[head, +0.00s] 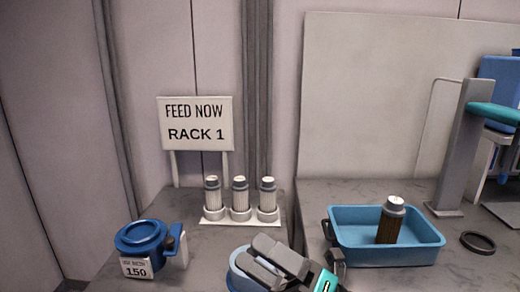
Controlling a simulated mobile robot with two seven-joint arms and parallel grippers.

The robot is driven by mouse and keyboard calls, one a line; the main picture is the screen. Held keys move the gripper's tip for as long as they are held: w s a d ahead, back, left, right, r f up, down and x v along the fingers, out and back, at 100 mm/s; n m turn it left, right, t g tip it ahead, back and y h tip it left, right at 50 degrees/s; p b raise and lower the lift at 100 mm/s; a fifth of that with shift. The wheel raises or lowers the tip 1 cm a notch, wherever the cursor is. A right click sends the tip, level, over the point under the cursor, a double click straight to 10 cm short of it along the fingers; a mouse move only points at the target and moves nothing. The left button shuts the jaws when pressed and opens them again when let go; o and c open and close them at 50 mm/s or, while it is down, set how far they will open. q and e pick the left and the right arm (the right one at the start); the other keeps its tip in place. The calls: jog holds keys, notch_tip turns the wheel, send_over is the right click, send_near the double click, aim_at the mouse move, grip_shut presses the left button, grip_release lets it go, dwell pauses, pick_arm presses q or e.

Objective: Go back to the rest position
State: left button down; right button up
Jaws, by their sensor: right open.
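My right gripper (262,259) shows at the bottom middle, its two grey fingers apart and pointing to the left. It is open, with nothing seen between the fingers. A round blue and pale thing (237,279) is partly hidden behind and below the fingers; I cannot tell whether they touch it. My left gripper is not in view.
A white rack (231,221) holds three capped tubes under a "RACK 1" sign (196,124). A blue jug labelled 150 (140,238) stands left. A blue tray (355,253) holds a dark tube (390,222). A black ring (478,242) and grey post (455,155) are right.

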jog(key=d+f+m+t+h, duration=0.5)
jog(key=f+m+h, duration=0.35)
jog(key=m, duration=0.35)
jog(key=d+f+m+t+h, duration=0.4)
jog(key=d+f+m+h, duration=0.4)
jog(key=m, duration=0.5)
jog(key=s+d+f+m+g+h, duration=0.2)
jog(key=s+f+m+g, duration=0.1)
jog(key=f, duration=0.4)
jog(key=s+d+f+m+g+h, duration=0.2)
jog(key=s+f+m, duration=0.3)
jog(key=s+f, duration=0.3)
jog(key=shift+d+f+m+g, duration=0.2)
jog(key=shift+d+m+g, duration=0.2)
jog(key=shift+g, duration=0.1)
jog(key=shift+s+a, duration=0.1)
